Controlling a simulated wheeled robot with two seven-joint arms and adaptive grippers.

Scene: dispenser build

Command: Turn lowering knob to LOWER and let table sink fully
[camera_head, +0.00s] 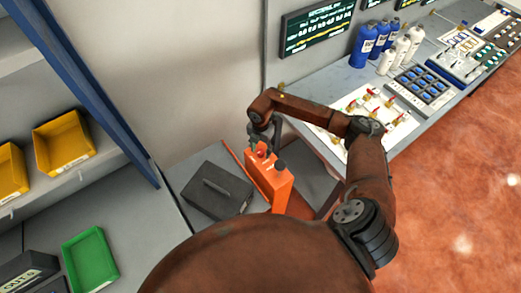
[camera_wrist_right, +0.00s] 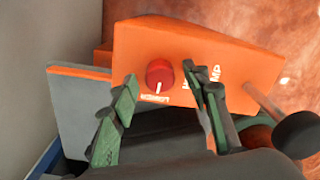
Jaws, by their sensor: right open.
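The red lowering knob (camera_wrist_right: 159,74) sits on the face of an orange box (camera_wrist_right: 225,55). A white mark on the knob points down in the wrist view, toward small white lettering that I cannot read surely. In the head view the knob (camera_head: 261,154) shows small on top of the orange box (camera_head: 275,185). My right gripper (camera_head: 263,138) is just above the box. Its jaws are open, with one green-padded finger on each side of the knob in the wrist view (camera_wrist_right: 162,80); I cannot tell whether they touch it. My left gripper is not in view.
A lever with a black ball (camera_wrist_right: 296,134) sticks out beside the box, close to my right finger. A dark grey block (camera_head: 213,190) lies left of the box. A bench (camera_head: 437,92) with bottles and trays stands right; yellow bins (camera_head: 63,144) and a green bin (camera_head: 90,262) stand left.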

